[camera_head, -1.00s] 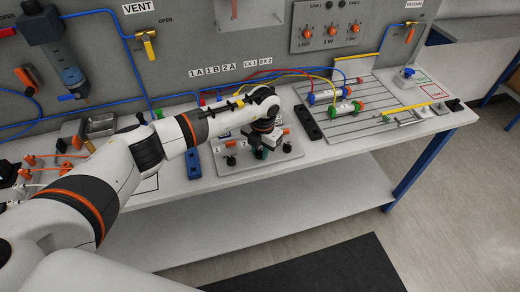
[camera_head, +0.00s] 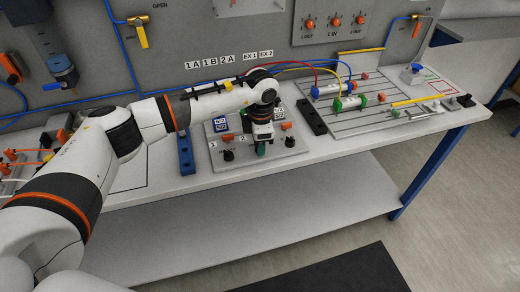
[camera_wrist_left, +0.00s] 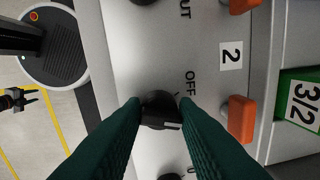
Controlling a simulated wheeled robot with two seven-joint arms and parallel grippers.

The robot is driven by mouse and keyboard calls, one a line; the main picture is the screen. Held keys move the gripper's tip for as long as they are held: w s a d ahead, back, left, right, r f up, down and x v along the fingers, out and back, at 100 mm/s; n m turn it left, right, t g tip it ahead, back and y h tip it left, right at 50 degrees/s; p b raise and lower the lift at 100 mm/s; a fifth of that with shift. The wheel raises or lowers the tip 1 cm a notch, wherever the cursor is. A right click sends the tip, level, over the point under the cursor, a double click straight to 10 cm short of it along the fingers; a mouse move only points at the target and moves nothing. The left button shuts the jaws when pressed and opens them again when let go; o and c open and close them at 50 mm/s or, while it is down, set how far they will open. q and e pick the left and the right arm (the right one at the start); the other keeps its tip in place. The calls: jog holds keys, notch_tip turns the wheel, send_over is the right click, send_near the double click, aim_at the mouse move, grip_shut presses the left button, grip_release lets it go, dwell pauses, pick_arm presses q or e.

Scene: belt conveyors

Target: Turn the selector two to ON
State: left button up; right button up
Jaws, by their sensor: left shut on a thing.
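Selector two is a black knob (camera_wrist_left: 160,108) with a white mark, on the light panel (camera_wrist_left: 205,120) beside the "OFF" print and the label "2" (camera_wrist_left: 231,55). In the wrist view the mark lies on the knob's lower right part. My left gripper (camera_wrist_left: 160,112) has its dark green fingers shut on this knob, one on each side. In the head view the gripper (camera_head: 261,148) points down onto the selector panel (camera_head: 217,162) and hides the knob. My right gripper (camera_wrist_left: 28,98) shows small at the wrist view's left edge, its fingers apart.
Black knobs (camera_head: 228,155) and (camera_head: 290,142) stand on either side of the gripper. An orange part (camera_wrist_left: 241,119) and a green "3/2" block (camera_wrist_left: 300,100) lie close by. A black bar (camera_head: 311,117) and a slotted plate with cylinders (camera_head: 375,117) are to the right.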

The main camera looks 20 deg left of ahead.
pick_arm(q)
jog(key=shift+m+b, duration=0.85)
jog(key=shift+m, duration=0.25)
jog(key=o, duration=1)
jog(key=shift+c, duration=0.2)
jog(key=shift+r, duration=0.1)
notch_tip(320, 180, up, 12)
jog(key=b, duration=0.2)
jog(key=shift+s, duration=0.4)
jog(key=shift+d, duration=0.2)
